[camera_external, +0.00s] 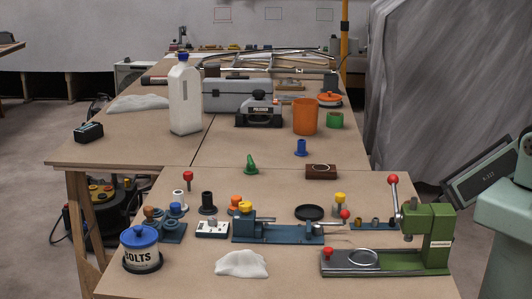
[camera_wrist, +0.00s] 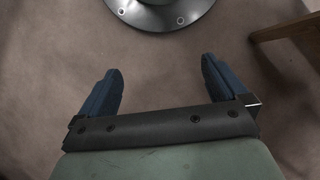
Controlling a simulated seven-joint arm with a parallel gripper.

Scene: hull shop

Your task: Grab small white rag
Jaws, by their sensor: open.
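A small white rag (camera_external: 241,264) lies crumpled near the front edge of the closer table, right of the BOLTS tub. A larger white cloth (camera_external: 138,103) lies on the far table at the left. My gripper (camera_wrist: 161,85) shows in the wrist view with its two blue fingers spread wide and nothing between them. The rag is not in the wrist view. In the external view my gripper's fingers are not visible.
The BOLTS tub (camera_external: 141,250) with a blue lid stands left of the rag. A green press (camera_external: 430,235) stands to its right, and a blue fixture (camera_external: 280,233) lies behind it. Bare tabletop (camera_external: 200,278) surrounds the rag's front. A white bottle (camera_external: 185,100) stands farther back.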

